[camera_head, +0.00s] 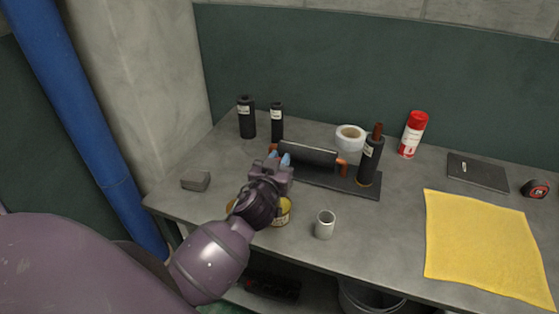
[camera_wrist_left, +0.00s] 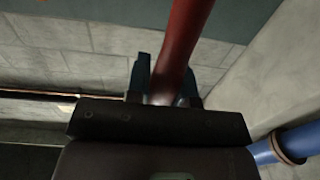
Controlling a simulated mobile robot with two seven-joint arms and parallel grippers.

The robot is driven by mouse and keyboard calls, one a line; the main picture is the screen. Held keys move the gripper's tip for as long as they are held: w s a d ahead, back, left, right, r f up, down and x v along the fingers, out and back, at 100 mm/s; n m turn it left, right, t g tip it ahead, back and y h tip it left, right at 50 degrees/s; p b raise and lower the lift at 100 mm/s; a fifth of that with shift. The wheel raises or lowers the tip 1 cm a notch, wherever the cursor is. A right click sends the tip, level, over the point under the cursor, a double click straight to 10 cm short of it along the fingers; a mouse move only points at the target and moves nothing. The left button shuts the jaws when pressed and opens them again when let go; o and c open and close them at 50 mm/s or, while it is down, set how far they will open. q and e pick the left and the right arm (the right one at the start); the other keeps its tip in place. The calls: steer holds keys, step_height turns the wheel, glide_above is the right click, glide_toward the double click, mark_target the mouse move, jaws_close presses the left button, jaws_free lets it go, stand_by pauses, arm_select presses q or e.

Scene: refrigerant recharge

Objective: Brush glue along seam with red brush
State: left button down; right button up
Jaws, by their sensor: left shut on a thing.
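My left gripper (camera_head: 285,160) is over the workbench, at the left end of a dark pipe sleeve (camera_head: 308,156). The sleeve lies on a dark base plate (camera_head: 345,183), with copper-coloured ends showing; its seam is too small to make out. In the left wrist view, the blue fingers (camera_wrist_left: 165,88) are shut on a red rod, the red brush's handle (camera_wrist_left: 186,30). The brush's bristles are hidden in both views, so I cannot tell whether they touch the sleeve. A yellow-labelled can (camera_head: 283,213) is partly hidden behind my left wrist. My right gripper is not in view.
A dark bottle with a brown top (camera_head: 369,163) stands at the plate's right end. Two black bottles (camera_head: 247,118) and a white tape roll (camera_head: 350,137) are behind. A grey cup (camera_head: 325,225) stands in front. A yellow cloth (camera_head: 480,245) covers the right front.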

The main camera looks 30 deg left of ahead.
arm_select(q)
steer(key=shift+f+b, duration=0.3)
steer(key=shift+f, duration=0.2)
stand_by(1.2)
step_height(320, 180, up, 7)
steer(key=p, duration=0.4)
stand_by(0.7)
steer(key=shift+r, duration=0.15)
stand_by(0.3)
